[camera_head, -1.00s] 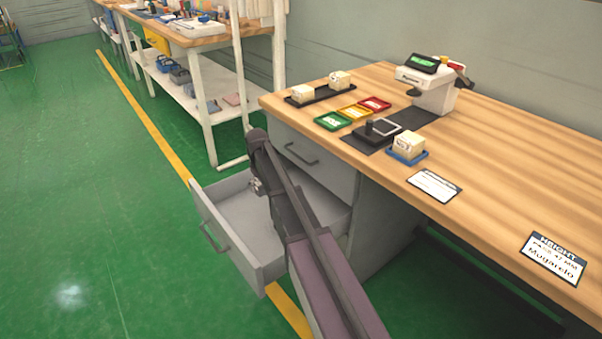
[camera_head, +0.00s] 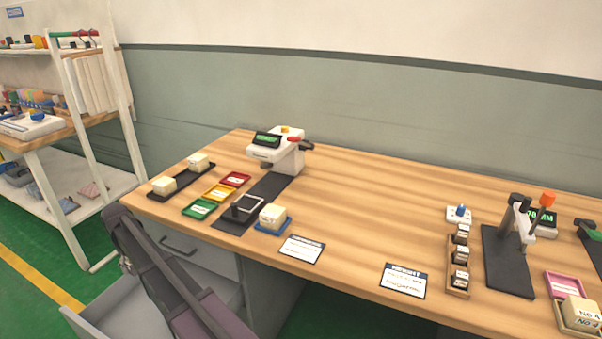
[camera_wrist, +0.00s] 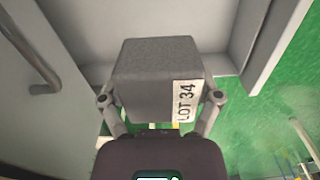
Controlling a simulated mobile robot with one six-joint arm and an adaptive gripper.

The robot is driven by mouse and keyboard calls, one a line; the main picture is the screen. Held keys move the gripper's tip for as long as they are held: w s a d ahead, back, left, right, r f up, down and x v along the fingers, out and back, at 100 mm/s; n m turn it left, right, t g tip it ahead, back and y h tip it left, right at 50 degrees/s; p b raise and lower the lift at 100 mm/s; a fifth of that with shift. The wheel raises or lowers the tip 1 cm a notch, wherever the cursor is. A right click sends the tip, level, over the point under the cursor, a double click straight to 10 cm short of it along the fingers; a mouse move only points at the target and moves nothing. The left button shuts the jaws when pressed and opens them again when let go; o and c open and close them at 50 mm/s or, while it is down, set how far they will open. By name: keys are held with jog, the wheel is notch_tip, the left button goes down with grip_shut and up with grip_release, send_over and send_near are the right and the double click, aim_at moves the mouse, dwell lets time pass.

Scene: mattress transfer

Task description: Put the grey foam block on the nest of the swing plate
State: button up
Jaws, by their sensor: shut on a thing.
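The grey foam block (camera_wrist: 155,75) fills the middle of the wrist view, with a white "LOT 34" label on its right side. My gripper (camera_wrist: 160,98) is shut on it, one finger at each side. In the wrist view the block is in front of the grey open drawer (camera_wrist: 212,30). A dark plate with a white square outline (camera_head: 246,204), which looks like the swing plate with its nest, is on the bench beside a black post. In the head view my arm hides the block, and the plate is right of the arm.
The drawer (camera_head: 112,308) stands open below the bench's left end. Around the plate are red (camera_head: 235,179), yellow and green trays, a blue tray with a cream block (camera_head: 272,216), and a white press-like device (camera_head: 280,152).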

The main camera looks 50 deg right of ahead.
notch_tip(320, 180, up, 39)
jog(key=p, duration=3.7)
jog(key=shift+p, duration=0.35)
jog(key=shift+s, duration=0.15)
